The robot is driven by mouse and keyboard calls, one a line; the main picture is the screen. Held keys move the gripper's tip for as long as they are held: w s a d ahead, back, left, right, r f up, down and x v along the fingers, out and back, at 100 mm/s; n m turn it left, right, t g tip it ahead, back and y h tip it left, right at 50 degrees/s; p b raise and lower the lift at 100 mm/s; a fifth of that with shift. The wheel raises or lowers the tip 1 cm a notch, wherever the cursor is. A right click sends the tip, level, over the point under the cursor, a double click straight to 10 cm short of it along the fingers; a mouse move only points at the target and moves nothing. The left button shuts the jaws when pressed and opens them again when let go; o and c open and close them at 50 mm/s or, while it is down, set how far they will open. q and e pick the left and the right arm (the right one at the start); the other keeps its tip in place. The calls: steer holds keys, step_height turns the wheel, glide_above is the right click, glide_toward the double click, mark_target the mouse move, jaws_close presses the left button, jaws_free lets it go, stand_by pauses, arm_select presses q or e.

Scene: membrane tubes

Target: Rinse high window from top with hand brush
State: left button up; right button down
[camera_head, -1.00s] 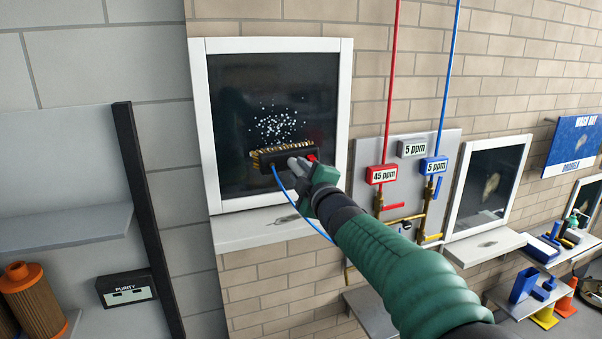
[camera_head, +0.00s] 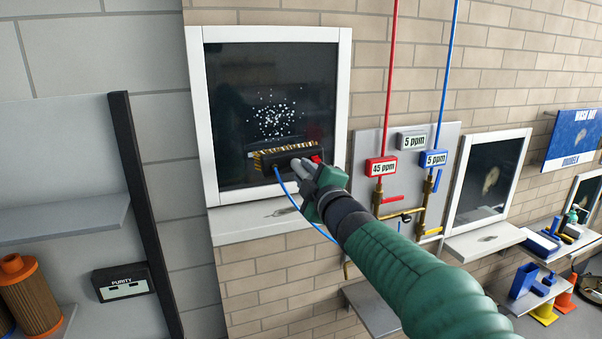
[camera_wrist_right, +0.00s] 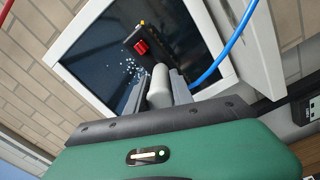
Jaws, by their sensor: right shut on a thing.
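The high window (camera_head: 270,70) has a white frame and dark glass, with a cluster of white droplets (camera_head: 276,118) on the pane. The hand brush (camera_head: 290,158) is a dark block with tan bristles along its top edge, a red part and a blue hose. My right gripper (camera_head: 306,166) is shut on the brush and holds it in front of the lower pane, below the droplets. I cannot tell whether the bristles touch the glass. In the right wrist view the gripper (camera_wrist_right: 160,92) grips a grey handle, with the brush's red part (camera_wrist_right: 141,47) beyond. My left gripper is not in view.
A grey sill (camera_head: 255,222) juts out under the window. To the right, a panel carries red and blue pipes with ppm readouts (camera_head: 381,167). A second window (camera_head: 490,175) is further right. Shelves (camera_head: 60,225) and an orange-capped filter (camera_head: 30,295) stand left.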

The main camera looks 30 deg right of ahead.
mark_target(311, 178)
steer(key=shift+r+v, duration=0.15)
steer(key=shift+v, duration=1.5)
steer(key=shift+r+v, duration=0.15)
steer(key=shift+v, duration=1.5)
steer(key=shift+w, duration=0.15)
steer(key=shift+f, duration=0.1)
